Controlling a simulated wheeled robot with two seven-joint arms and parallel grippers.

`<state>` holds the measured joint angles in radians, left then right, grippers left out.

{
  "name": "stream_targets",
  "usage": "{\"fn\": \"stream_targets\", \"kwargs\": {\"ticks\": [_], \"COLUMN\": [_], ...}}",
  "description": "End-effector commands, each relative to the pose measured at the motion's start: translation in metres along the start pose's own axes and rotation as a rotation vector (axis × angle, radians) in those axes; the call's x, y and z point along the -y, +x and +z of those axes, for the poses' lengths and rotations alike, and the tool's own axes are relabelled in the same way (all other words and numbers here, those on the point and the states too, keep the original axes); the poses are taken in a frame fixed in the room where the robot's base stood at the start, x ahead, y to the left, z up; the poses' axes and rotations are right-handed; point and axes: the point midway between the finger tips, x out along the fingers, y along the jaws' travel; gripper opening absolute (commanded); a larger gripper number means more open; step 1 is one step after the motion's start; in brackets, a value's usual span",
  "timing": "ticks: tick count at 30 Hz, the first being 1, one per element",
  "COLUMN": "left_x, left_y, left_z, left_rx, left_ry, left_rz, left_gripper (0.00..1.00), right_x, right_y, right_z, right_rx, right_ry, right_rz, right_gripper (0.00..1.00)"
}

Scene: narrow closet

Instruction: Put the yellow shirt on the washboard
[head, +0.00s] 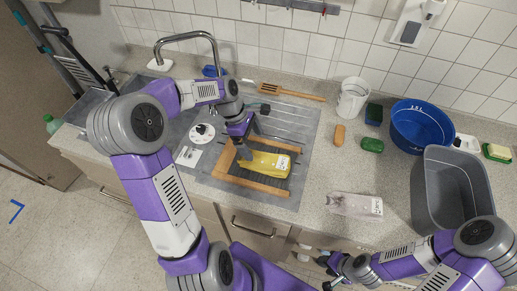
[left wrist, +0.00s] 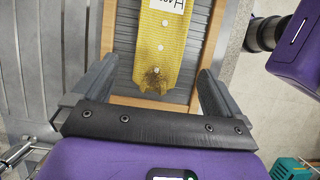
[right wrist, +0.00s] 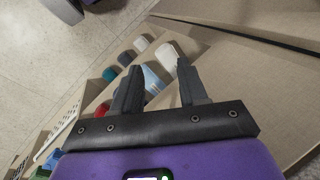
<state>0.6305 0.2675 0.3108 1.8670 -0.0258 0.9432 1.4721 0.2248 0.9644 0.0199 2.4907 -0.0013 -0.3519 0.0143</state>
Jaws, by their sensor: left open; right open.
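The yellow shirt (head: 263,166) lies folded on the washboard (head: 266,186), a grey ribbed board in a wooden frame on the counter's drainer. In the left wrist view the shirt (left wrist: 158,55) shows a white label and a dark stain on its near end, flat on the ribs of the washboard (left wrist: 124,60). My left gripper (head: 246,152) is above the shirt's left end; its fingers (left wrist: 155,95) are open, apart on either side, with nothing between them. My right gripper (right wrist: 160,85) is open and empty, low at the counter's front, away from the shirt.
A grey tub (head: 450,185), a blue basin (head: 420,124) and a white bucket (head: 352,98) stand on the right. A clear bag (head: 355,205) lies near the front edge. A faucet (head: 188,38) rises at the back left. An open drawer with several bottles (right wrist: 140,60) is below my right gripper.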

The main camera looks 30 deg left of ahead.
Motion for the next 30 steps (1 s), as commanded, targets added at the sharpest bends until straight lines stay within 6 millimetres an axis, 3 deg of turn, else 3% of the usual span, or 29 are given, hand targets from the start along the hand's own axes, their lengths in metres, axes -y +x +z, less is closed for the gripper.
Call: {"fn": "stream_targets", "kwargs": {"ticks": [1,6,25,30], "left_x": [-0.001,0.0,0.0,0.0], "left_y": [-0.011,-0.03,-0.035,-0.051], "left_z": [0.001,0.001,0.0,0.007], "left_rx": [-0.001,0.0,0.001,0.001], "left_ry": [0.0,0.0,0.0,0.0], "left_rz": [0.003,0.002,-0.001,0.0], "left_gripper": [1.0,1.0,1.0,1.0], "right_x": [0.001,0.002,0.002,0.008], "right_y": [-0.003,-0.005,-0.005,-0.022], "right_z": [0.0,0.0,0.0,0.001], "right_rx": [0.0,0.0,0.0,0.0], "right_ry": [0.0,0.0,0.0,0.0], "right_rz": [0.0,0.0,0.0,0.0], "right_gripper": [0.43,0.43,0.43,0.43]}}
